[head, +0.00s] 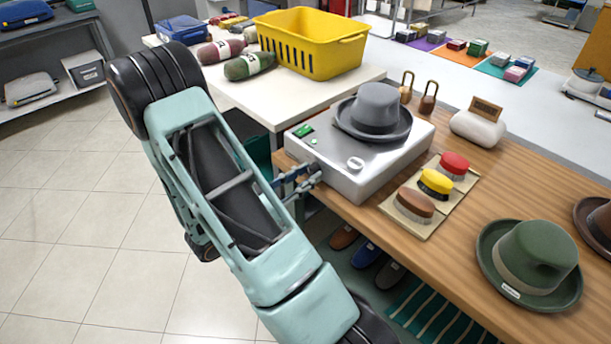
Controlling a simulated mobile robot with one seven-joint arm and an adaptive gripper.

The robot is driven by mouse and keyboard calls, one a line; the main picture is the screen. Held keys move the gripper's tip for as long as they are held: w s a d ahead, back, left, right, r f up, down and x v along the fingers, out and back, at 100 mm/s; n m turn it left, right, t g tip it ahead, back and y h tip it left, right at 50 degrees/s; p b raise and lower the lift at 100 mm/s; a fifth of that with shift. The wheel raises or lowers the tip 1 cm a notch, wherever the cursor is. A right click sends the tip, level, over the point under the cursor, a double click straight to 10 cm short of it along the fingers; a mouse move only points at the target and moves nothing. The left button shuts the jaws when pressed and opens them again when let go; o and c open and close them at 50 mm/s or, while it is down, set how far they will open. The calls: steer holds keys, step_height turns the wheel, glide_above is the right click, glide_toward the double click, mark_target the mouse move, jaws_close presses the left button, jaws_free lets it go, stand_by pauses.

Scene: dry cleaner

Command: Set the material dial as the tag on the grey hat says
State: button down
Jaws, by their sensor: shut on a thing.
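The grey hat (375,112) sits brim down on top of a silver machine (330,157). No readable tag shows on it from here. A round pale knob (355,164) is on the machine's top, near its front edge; its markings are too small to read. My gripper (313,176) is at the machine's front left side, lower and left of this knob. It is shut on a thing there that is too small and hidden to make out. I cannot tell whether it is a dial.
Brushes (436,183) lie on a board right of the machine. A green hat (535,257) with a white tag stands farther right on the wooden counter (470,225). A yellow basket (312,45) is on the white table behind. Small padlock-like items (428,97) stand behind the machine.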

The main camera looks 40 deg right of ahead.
steer(key=shift+f, duration=0.1)
steer(key=shift+m+b, duration=0.95)
steer(key=shift+m, duration=0.15)
steer(key=shift+m+b, duration=1.15)
steer(key=shift+m, duration=0.55)
steer(key=c, duration=1.6)
jaws_free()
steer(key=a, duration=0.8)
steer(key=s+a, duration=0.1)
steer(key=a, duration=0.3)
